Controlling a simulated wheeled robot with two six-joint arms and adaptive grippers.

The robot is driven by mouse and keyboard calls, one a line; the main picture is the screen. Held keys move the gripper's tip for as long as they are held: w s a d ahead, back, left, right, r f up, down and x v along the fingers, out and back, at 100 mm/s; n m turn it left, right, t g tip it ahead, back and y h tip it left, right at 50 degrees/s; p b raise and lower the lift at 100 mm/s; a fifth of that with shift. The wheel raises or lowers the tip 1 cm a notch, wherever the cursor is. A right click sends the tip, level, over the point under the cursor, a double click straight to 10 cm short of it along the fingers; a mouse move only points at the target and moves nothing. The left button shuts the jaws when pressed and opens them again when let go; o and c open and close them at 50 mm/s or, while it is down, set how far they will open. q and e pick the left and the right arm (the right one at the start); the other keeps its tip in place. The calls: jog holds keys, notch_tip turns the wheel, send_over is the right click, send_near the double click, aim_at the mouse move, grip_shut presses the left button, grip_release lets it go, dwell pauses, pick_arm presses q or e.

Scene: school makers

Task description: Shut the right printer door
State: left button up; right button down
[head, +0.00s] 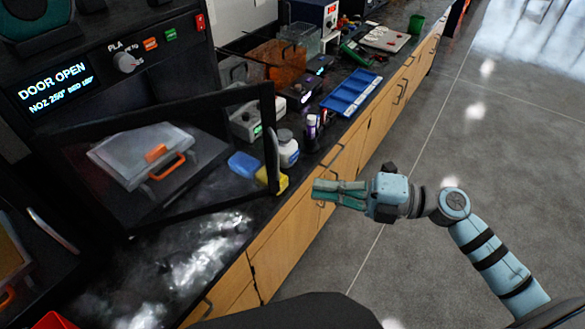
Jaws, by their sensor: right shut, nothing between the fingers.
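The printer (160,28) at upper left has a lit display (54,88) reading "DOOR OPEN". Its black-framed, see-through door (268,108) stands open, swung out over the dark counter. My right gripper (316,191) is shut and empty. It points left, in front of the wooden cabinet fronts, a short way right of the door's free edge and apart from it in the picture. My left gripper is not in view.
A clear case with an orange latch (158,152) shows through the door pane. The grey floor (440,130) at right is clear.

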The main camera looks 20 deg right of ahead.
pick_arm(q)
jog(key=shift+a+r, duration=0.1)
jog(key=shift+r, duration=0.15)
pick_arm(e)
jog(key=w+a, duration=0.5)
jog(key=w, duration=0.1)
